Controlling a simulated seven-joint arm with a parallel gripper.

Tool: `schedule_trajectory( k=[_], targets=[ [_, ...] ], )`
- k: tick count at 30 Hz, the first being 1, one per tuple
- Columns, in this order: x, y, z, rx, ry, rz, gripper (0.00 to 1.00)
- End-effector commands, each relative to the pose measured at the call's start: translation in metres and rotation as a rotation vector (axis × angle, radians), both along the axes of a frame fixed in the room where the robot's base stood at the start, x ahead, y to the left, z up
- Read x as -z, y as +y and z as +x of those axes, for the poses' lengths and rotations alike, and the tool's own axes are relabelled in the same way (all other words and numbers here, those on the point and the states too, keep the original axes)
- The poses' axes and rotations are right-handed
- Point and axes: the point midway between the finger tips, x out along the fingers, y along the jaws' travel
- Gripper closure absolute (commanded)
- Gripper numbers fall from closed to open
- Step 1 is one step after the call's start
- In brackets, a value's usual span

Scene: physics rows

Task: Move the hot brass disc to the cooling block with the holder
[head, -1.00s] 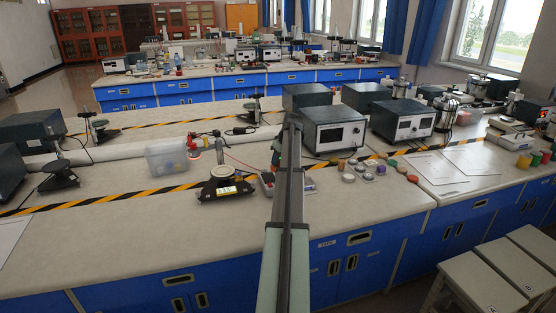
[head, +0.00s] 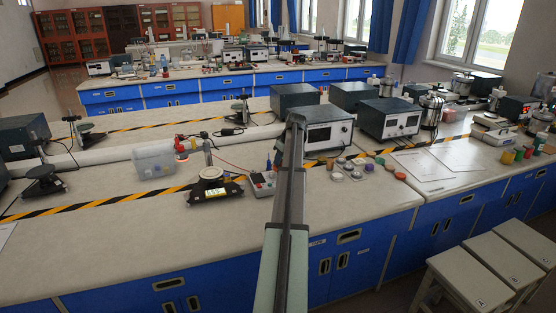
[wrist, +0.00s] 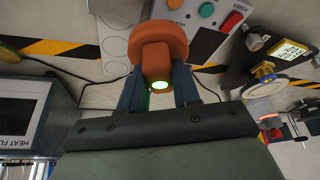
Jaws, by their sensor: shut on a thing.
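In the wrist view my gripper (wrist: 158,84) is shut on an orange-brown round piece (wrist: 152,34) with a wide flange and a thick stem. I cannot tell whether this piece is the holder. A black stand with a lit label (head: 215,190) and a pale round top (head: 211,173) sits left of my arm in the head view. The pale top shows beside a brass-coloured part at the right of the wrist view (wrist: 266,89). I cannot pick out the hot brass disc or cooling block for sure. My arm mostly hides the gripper in the head view.
A control box with coloured buttons (head: 263,184) lies beside the stand. A red lamp-like device (head: 181,149) and a clear bin (head: 154,160) stand behind. Several coloured discs (head: 358,174) lie right of my arm, before grey instruments (head: 389,118). The bench's front left is clear.

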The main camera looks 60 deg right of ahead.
Motion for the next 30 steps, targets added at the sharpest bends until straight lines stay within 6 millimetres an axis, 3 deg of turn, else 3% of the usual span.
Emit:
schedule_trajectory(
  k=[11,30],
  targets=[
    [-0.001,-0.002,-0.004,0.000,-0.001,0.000,1.00],
    [0.000,-0.025,-0.043,0.000,0.000,0.000,1.00]
  ],
)
